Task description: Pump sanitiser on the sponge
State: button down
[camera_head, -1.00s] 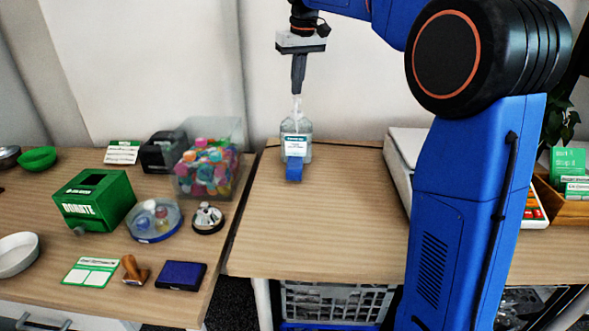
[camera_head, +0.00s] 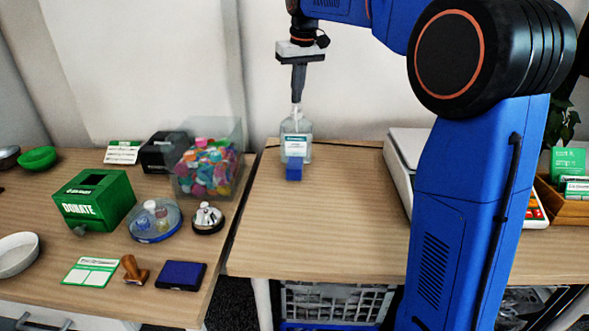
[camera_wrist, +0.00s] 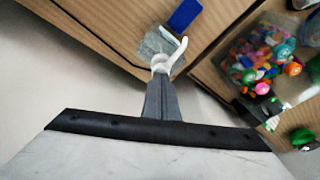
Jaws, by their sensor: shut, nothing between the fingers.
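A clear sanitiser bottle (camera_head: 296,127) with a white label and white pump stands upright on the right-hand wooden table. A blue sponge (camera_head: 294,169) lies directly in front of it. My gripper (camera_head: 297,99) is shut and points down at the top of the pump, touching it or very close; I cannot tell which. In the wrist view, the fingertips (camera_wrist: 158,75) are at the white pump head (camera_wrist: 166,62), whose nozzle sticks out toward the blue sponge (camera_wrist: 185,15). The gripper hides part of the pump top.
Table around the bottle is clear.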

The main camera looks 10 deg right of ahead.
dwell(0.4)
jog(key=shift+w+v, duration=0.25)
jog(key=shift+v, duration=0.9)
jog(key=shift+r, duration=0.15)
jog(key=shift+w+v, duration=0.2)
jog(key=shift+v, duration=0.75)
jog(key=shift+w+v, duration=0.2)
jog(key=shift+v, duration=0.75)
jog(key=shift+w+v, duration=0.2)
jog(key=shift+v, duration=0.75)
jog(key=shift+s+a+r, duration=0.1)
jog(key=shift+a+r, duration=0.05)
